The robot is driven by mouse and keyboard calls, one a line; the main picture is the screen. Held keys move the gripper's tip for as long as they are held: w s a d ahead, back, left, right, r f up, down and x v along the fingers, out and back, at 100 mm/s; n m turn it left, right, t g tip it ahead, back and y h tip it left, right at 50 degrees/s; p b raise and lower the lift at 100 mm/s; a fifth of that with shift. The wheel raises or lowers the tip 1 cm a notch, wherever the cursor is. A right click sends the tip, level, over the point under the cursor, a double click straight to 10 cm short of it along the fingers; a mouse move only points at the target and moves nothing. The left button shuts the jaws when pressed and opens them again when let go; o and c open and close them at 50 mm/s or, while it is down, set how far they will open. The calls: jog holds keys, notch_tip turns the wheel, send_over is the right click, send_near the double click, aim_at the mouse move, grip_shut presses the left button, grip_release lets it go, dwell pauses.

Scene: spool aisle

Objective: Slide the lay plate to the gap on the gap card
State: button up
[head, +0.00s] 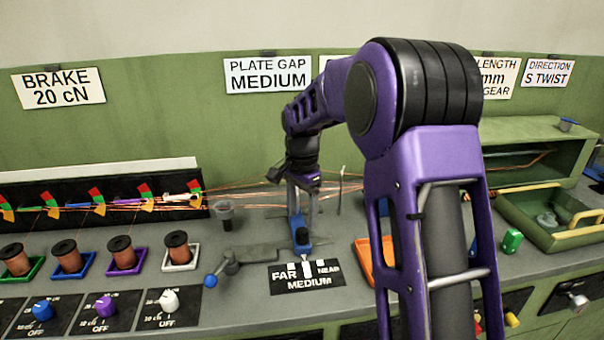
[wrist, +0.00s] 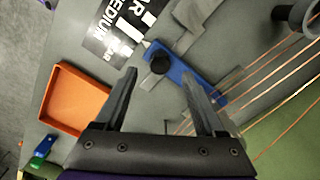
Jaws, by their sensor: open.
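The gap card (head: 268,76) on the back wall reads PLATE GAP MEDIUM. The lay plate (head: 295,222) appears to be the blue bar with a black knob (head: 301,236) on the bench. It also shows in the wrist view (wrist: 195,75), with the knob (wrist: 160,63) near one end. A black scale plate (head: 308,282) marked FAR, MEDIUM and NEAR lies in front of the bar. The bar's front end is by the scale's middle; the exact mark is unclear. My gripper (wrist: 158,75) is open above the bar, the knob appearing between its fingertips. Contact is unclear.
Several copper wires (head: 255,190) run across the bench behind the bar. An orange tray (wrist: 62,97) lies to one side. A grey arm with a blue ball (head: 211,281) sits left of the scale. Spools line the left.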

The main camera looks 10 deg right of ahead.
notch_tip(320, 180, up, 12)
jog(key=p, duration=0.1)
jog(key=shift+r+p, duration=0.25)
jog(key=shift+p, duration=0.1)
